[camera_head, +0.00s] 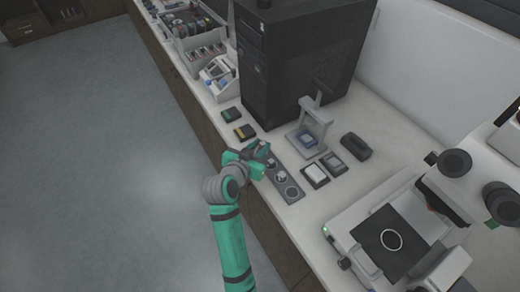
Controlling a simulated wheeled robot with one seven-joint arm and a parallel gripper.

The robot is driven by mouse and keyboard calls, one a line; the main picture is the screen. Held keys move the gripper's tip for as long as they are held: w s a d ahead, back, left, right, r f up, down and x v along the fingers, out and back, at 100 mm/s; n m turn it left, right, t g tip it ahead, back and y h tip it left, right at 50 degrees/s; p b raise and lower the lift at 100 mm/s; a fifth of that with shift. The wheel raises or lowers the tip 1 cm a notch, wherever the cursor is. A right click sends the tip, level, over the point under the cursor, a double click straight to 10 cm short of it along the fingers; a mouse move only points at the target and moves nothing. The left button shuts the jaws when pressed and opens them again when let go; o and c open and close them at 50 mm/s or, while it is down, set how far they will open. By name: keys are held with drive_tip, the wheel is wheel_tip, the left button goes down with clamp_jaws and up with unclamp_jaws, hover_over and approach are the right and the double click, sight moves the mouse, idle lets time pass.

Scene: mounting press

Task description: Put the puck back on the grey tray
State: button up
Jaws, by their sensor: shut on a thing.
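My gripper (264,151) is over the far end of the grey tray (286,184), near the front edge of the counter. It is shut on the puck, which is small and mostly hidden by the fingers from here. The grey tray is a narrow strip with round places in a row. A pale round piece shows in its middle part, and the near place shows as a dark ring. My gripper covers the tray's far end, so I cannot tell whether the puck touches the tray.
A small grey press (318,122) with a blue piece at its base stands behind the tray. Two small flat boxes (315,175) lie right of the tray, with a dark rounded object (355,146) beyond. A black tower (292,60) and a microscope (400,235) flank the area.

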drive_tip(key=f, duration=0.2)
drive_tip(key=shift+w+a+f, duration=0.15)
drive_tip(key=shift+w+f, duration=0.15)
drive_tip(key=shift+s+f, duration=0.15)
drive_tip(key=shift+f, duration=0.2)
drive_tip(key=shift+s, duration=0.1)
drive_tip(key=shift+f, duration=0.1)
drive_tip(key=o, duration=0.7)
drive_tip(key=shift+o, duration=0.2)
drive_tip(key=shift+r, duration=0.2)
drive_tip(key=v, duration=1.2)
